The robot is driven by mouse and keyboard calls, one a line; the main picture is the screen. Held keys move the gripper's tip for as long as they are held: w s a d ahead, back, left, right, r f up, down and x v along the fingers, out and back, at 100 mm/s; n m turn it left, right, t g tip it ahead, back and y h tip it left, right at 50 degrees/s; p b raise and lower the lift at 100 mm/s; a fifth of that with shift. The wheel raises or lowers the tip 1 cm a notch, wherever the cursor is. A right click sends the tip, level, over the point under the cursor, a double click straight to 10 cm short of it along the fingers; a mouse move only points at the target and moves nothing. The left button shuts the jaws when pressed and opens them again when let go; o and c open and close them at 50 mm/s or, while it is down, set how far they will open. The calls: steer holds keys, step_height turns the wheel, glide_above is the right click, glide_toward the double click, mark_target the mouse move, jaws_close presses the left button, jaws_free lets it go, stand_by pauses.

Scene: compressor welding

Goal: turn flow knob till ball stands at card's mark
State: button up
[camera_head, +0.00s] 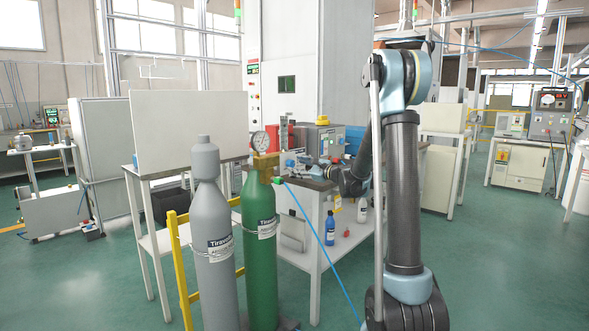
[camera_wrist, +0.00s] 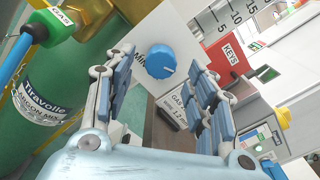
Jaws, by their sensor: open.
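The blue flow knob (camera_wrist: 160,62) with a pale pointer line sits ahead of my gripper in the wrist view. It also shows as a small blue spot in the head view (camera_head: 290,163). My gripper (camera_wrist: 161,72) is open, its fingers to either side of the knob in the picture; I see no contact. A clear scale (camera_wrist: 228,14) with 5, 10 and 15 is partly in the wrist view; no ball can be made out there. A white card (camera_wrist: 180,108) with "GAS" and "WIRE 1.2" shows between the fingers, partly hidden by the right one.
A green cylinder (camera_head: 259,250) and a grey cylinder (camera_head: 213,250) stand in front of the bench. A blue hose (camera_head: 325,256) runs from a green GAS tag (camera_wrist: 60,14). A red KEYS box (camera_wrist: 228,53) is right of the knob.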

mark_target(293, 165)
steer(key=shift+x, duration=1.55)
steer(key=c, duration=1.1)
